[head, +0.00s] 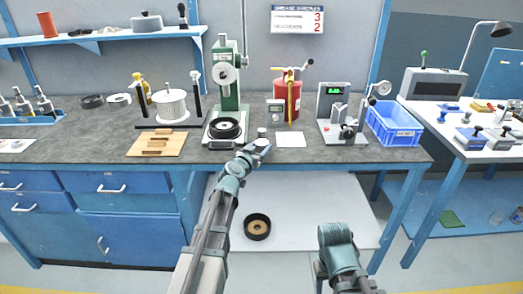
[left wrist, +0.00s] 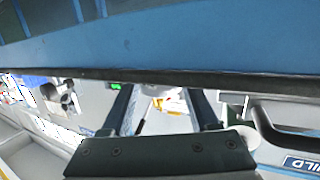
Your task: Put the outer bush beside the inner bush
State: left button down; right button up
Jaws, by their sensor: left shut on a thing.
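In the left wrist view a pale rounded shape (left wrist: 160,90) shows between the two fingers. A small grey-white cylinder (head: 262,132) shows just beyond the fingertips. I cannot tell which bush is which, or whether this cylinder is the held one. A white sheet (head: 290,140) lies to the right of the gripper. My right gripper is out of view; only part of that arm shows.
A green press (head: 226,75) with a black ring (head: 225,128) stands behind left. A wooden board (head: 157,144) lies left, a red can (head: 288,95) behind. A gauge stand (head: 333,110) and blue crate (head: 393,125) stand right. A black ring part (head: 257,227) lies on the lower shelf.

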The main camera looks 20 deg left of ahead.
pick_arm(q)
jog(key=shift+f, duration=0.1)
jog(key=shift+f, duration=0.15)
jog(key=shift+c, duration=0.7)
grip_release()
jog(key=shift+r, duration=0.3)
jog(key=p+v, duration=0.1)
jog(key=v, duration=1.1)
jog(key=shift+p, duration=0.4)
jog(key=shift+d+f, duration=0.1)
jog(key=shift+d, duration=0.05)
